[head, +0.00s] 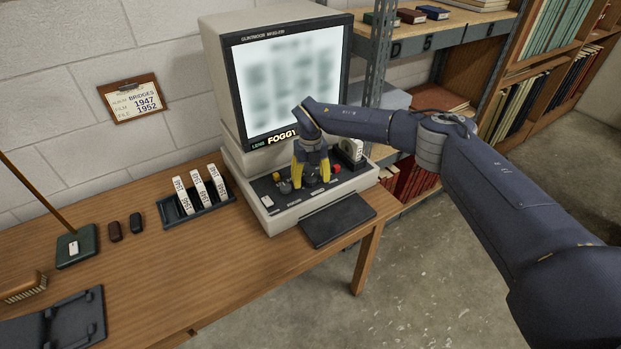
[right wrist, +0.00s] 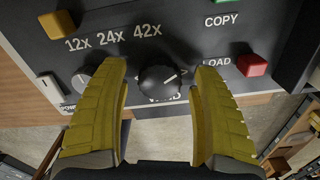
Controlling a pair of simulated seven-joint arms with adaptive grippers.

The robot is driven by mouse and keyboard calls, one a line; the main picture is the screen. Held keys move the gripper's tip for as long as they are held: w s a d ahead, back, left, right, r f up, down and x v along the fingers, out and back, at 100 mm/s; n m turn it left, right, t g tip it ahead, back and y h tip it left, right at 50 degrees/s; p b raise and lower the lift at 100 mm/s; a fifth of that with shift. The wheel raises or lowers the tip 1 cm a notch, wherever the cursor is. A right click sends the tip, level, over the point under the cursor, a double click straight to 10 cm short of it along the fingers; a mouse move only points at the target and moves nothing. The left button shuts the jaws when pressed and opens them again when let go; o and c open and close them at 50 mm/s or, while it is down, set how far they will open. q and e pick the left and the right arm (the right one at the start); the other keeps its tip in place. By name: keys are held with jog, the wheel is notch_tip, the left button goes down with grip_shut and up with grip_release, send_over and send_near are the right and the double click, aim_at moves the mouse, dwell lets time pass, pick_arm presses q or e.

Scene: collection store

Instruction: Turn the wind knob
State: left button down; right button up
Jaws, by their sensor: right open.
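The microfilm reader (head: 222,60) stands at the back of the desk, its screen blurred, with "FOGGY" on its lower edge. My right gripper (head: 311,178) is over the control panel. In the right wrist view its yellow fingers (right wrist: 160,85) are open, one on each side of the knob, with gaps between them and it. My left gripper is not in view.
In the right wrist view a smaller grey knob (right wrist: 84,79) is by the left finger and a red LOAD button (right wrist: 252,65) by the right one. A green COPY button (right wrist: 227,20) and a yellow button (right wrist: 57,24) are farther off. A rack of film boxes (head: 178,208) stands left of the reader.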

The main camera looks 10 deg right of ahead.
aim_at(310, 178)
notch_tip(310, 178, up, 12)
dwell(0.8)
dwell(0.3)
